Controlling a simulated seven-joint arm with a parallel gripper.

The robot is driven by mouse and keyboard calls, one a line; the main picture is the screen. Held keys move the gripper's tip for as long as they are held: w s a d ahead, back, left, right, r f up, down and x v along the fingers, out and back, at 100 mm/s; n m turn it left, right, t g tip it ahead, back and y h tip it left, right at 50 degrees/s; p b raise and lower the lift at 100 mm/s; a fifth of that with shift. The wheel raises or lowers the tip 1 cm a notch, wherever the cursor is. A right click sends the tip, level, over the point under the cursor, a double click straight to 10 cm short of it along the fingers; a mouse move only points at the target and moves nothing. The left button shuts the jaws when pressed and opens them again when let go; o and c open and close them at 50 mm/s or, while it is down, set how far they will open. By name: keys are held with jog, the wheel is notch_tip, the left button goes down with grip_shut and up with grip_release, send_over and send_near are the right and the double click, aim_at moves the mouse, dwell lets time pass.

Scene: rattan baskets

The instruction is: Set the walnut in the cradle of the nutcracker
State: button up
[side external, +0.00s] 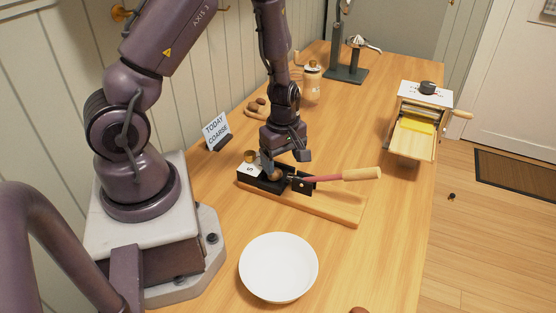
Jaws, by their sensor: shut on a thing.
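The nutcracker (301,185) is a black frame on a wooden board, with a red lever and a wooden handle reaching right. My gripper (277,170) points down over the nutcracker's cradle, left of the lever. It is shut on a small brown walnut (275,175), which is partly hidden by the fingers and the frame. The walnut is low, at the cradle; I cannot tell whether it touches the cradle floor.
A white bowl (278,267) stands in front of the board. A "TODAY COARSE" sign (215,131), several brown nuts (257,104) and a glass jar (311,82) are behind. A roller machine (418,124) stands at the right. The table is clear between it and the board.

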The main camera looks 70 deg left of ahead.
jog(key=shift+o, duration=0.8)
jog(key=shift+s+d+f, duration=0.2)
jog(key=shift+d+f, duration=0.15)
jog(key=shift+f, duration=0.25)
jog(key=shift+s, duration=0.25)
notch_tip(320, 180, up, 14)
jog(key=shift+w+a, duration=0.3)
